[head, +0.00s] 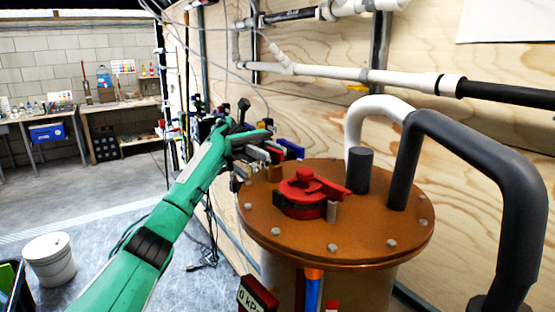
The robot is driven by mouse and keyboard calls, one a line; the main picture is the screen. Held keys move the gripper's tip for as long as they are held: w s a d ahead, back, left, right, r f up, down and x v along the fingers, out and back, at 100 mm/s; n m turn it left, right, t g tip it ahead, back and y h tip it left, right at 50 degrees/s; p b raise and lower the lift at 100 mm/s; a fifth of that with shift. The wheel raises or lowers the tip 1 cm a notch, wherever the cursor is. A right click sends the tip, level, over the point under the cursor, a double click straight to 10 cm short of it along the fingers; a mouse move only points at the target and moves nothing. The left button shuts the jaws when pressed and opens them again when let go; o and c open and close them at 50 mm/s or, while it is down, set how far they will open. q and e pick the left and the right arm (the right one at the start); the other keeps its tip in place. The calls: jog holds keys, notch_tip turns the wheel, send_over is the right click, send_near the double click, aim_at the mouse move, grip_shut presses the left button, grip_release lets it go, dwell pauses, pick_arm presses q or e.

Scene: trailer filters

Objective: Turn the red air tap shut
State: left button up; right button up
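The red air tap (305,192) sits on top of the round orange-brown lid (365,245) of a tank. It has a round red body and a red lever that points to the right. My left gripper (270,156) is at the far left edge of the lid, behind and left of the tap, and apart from it. Its fingers are small and overlap with coloured parts behind, so I cannot tell whether they are open. My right gripper is not in view.
A grey upright stub (360,170) and a thick grey pipe (480,160) rise from the lid right of the tap. A display (257,297) reading 0 kP hangs below the lid. A white bucket (49,258) stands on the floor at left. A plywood wall (500,120) closes the back.

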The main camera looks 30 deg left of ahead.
pick_arm(q)
jog(key=v, duration=0.2)
jog(key=shift+w+a, duration=0.15)
jog(key=shift+a, duration=0.5)
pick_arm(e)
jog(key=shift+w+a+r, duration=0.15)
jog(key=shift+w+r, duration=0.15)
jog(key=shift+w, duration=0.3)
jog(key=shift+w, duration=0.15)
pick_arm(q)
jog(key=shift+a, duration=0.1)
